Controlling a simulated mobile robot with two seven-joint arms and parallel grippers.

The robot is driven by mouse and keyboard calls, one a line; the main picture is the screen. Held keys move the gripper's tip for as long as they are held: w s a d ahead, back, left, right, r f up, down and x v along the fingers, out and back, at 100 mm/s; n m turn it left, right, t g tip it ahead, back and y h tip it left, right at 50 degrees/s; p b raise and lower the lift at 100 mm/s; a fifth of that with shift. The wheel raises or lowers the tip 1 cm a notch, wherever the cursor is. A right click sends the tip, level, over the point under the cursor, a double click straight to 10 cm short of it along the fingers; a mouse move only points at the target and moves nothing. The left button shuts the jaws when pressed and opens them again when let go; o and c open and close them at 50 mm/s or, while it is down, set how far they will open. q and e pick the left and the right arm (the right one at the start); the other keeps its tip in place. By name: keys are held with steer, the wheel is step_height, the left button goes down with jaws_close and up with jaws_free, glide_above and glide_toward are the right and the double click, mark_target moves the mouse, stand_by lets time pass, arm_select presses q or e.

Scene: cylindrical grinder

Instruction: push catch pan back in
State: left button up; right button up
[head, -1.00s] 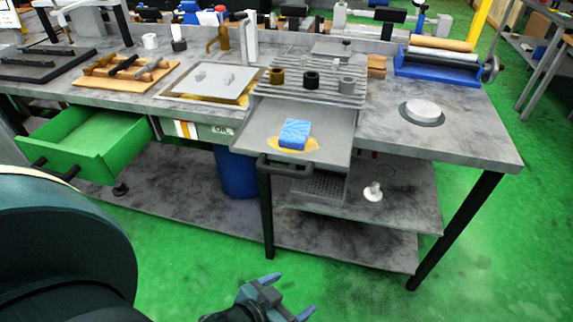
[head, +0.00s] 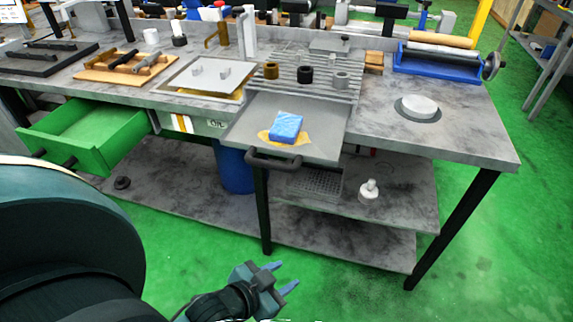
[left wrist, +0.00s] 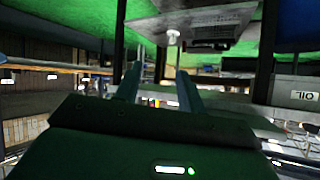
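The grey catch pan (head: 246,136) is pulled out past the bench's front edge below the slatted rack. Its dark handle (head: 272,161) hangs at the front. A blue sponge (head: 287,127) sits in the pan on a yellowish patch. My left gripper (head: 279,277) is low in front of the bench, below the pan and apart from it. Its two fingers are spread and nothing is between them. The fingers also show in the left wrist view (left wrist: 158,88), with the bench's underside region beyond. My right gripper is not in view.
A green drawer (head: 80,136) stands open at the left. A black bench leg (head: 264,212) is close behind my left gripper. A lower shelf (head: 400,200) holds a white object (head: 369,190). A blue bin (head: 236,170) is under the bench. Green floor is clear at right.

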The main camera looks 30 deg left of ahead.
arm_select(q)
steer(key=w+a+r+m+t+b, duration=0.2)
steer(key=w+a+m+b, duration=0.15)
steer(key=a, duration=0.55)
steer(key=m+t+b, duration=0.3)
steer(key=m+b, duration=0.2)
steer(key=m, duration=0.6)
glide_toward(268, 168)
steer(key=x, duration=1.2)
steer(key=shift+w, duration=0.45)
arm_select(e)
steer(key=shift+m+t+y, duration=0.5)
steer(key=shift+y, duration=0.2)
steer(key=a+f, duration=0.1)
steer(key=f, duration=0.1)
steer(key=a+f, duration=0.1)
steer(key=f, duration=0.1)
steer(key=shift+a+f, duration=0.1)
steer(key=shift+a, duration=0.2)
arm_select(q)
steer(key=c, duration=0.5)
steer(key=shift+s+f, duration=0.1)
steer(key=shift+f, duration=0.1)
jaws_close()
